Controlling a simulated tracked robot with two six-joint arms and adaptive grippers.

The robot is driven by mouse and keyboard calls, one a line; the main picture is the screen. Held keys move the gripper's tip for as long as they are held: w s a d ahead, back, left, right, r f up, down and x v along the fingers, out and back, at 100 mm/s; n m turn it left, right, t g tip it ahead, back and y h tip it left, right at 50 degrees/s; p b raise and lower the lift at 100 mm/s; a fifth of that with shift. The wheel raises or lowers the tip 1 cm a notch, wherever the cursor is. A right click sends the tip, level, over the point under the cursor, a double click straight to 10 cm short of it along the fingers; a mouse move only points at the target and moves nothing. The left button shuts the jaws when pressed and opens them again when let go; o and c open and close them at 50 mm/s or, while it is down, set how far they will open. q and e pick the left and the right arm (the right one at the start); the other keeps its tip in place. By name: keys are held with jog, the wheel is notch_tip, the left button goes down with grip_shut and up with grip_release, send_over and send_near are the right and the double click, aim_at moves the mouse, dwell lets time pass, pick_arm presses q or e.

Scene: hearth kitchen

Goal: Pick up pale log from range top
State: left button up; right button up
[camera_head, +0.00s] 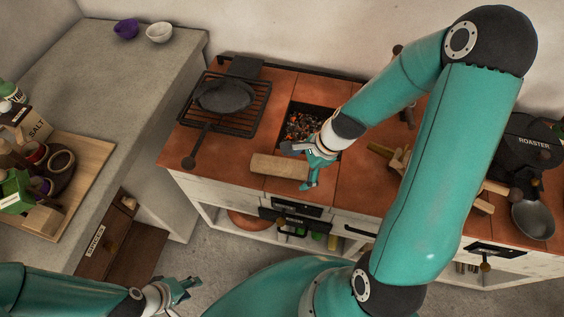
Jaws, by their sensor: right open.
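The pale log (275,165) lies on the terracotta range top (345,185), near its front edge and in front of the fire opening. My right gripper (302,168) is open at the log's right end. One finger is on the far side of that end and the other on the near side. I cannot tell whether either finger touches the log. My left gripper (188,286) is low at the bottom left, over the floor and away from the range. Its finger spacing is unclear.
Glowing coals (303,124) fill the opening behind the log. A black pan (224,96) sits on a grate at left. Other wood pieces (392,156) lie right of my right gripper, partly behind my arm. A roaster (529,150) and a metal pan (533,219) stand at far right.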

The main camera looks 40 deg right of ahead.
aim_at(284, 163)
jog(key=w+d+r+m+t, duration=0.1)
jog(key=d+r+m+t, duration=0.15)
jog(key=r+m, duration=0.35)
jog(key=shift+g, duration=0.35)
jog(key=b+x, duration=0.1)
jog(key=x, duration=0.2)
jog(key=b+x, duration=0.2)
jog(key=x, duration=0.2)
jog(key=b+x, duration=0.2)
jog(key=x, duration=0.1)
jog(key=shift+w+d+f, duration=0.2)
jog(key=shift+d+f, duration=0.05)
jog(key=b+x, duration=0.3)
jog(key=x, duration=0.2)
jog(key=c, duration=1.4)
jog(key=shift+c, duration=0.6)
jog(key=shift+r, duration=0.15)
